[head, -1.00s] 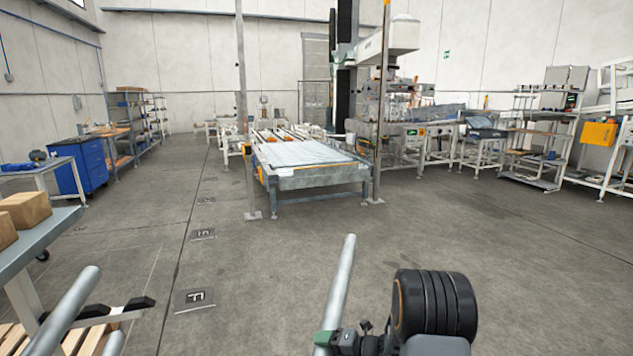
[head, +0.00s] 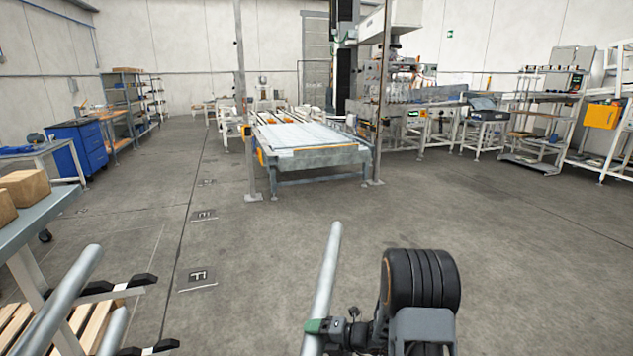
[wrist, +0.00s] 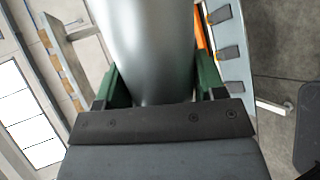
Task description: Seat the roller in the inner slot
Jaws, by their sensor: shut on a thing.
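My gripper (head: 318,327) is shut on a grey metal roller (head: 329,270) at the lower middle of the head view. The roller stands up from the green fingers, slightly tilted. In the wrist view the roller (wrist: 147,45) lies between the green fingers of my gripper (wrist: 155,88). At the lower left of the head view, a longer grey roller (head: 62,300) and a short piece of another (head: 112,330) lie beside black-tipped arms (head: 125,285). The held roller is well right of these arms and apart from them. I cannot tell which slot is the inner one.
A table with cardboard boxes (head: 25,186) stands at the left, with wooden pallet slats (head: 90,320) below. A conveyor with posts (head: 310,155) stands ahead. Benches and racks line the right. The floor between is clear.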

